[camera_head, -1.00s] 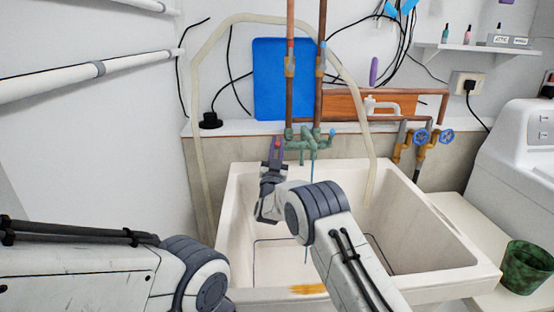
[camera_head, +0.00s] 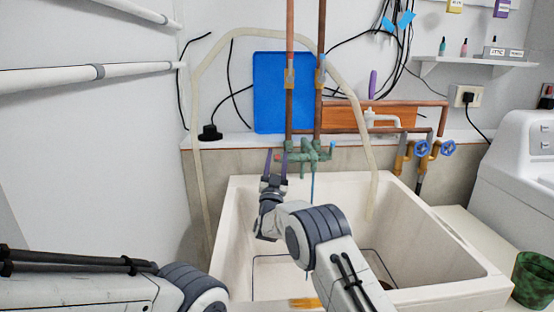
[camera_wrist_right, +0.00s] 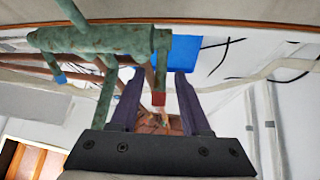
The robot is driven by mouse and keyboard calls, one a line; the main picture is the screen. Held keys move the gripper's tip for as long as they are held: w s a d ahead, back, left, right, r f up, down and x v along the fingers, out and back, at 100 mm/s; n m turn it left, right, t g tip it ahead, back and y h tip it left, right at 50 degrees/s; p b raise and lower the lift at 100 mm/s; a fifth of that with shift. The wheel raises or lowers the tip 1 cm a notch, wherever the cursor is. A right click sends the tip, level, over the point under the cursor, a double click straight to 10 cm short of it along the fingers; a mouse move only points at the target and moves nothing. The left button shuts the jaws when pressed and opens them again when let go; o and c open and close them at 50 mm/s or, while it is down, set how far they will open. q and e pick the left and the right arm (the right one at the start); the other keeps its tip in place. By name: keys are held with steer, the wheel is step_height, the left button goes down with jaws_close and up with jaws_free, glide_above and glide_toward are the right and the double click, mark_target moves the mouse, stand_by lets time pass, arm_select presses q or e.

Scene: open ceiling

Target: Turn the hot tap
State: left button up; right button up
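The tap (camera_head: 310,150) is a weathered green fitting on two copper pipes above the sink. It has a blue-tipped handle on its right and a red-tipped hot handle on its left. My right gripper (camera_head: 276,155) is open, with two purple fingers pointing up at the tap's left side. In the right wrist view, the red tip (camera_wrist_right: 158,99) shows between the open fingers (camera_wrist_right: 158,74), with a gap on each side; its depth relative to them is unclear. The blue tip (camera_wrist_right: 60,78) lies left of the fingers. My left arm enters at lower left; its gripper is out of view.
The white sink (camera_head: 240,215) lies below the tap. A pale hose (camera_head: 197,130) arches around the pipes. A blue board (camera_head: 270,90) stands behind. Two blue valve wheels (camera_head: 447,148) are at right, and a green pot (camera_head: 533,280) stands at lower right.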

steer(key=shift+s, duration=0.1)
steer(key=v, duration=1)
steer(key=shift+f, duration=0.15)
steer(key=shift+s, duration=0.15)
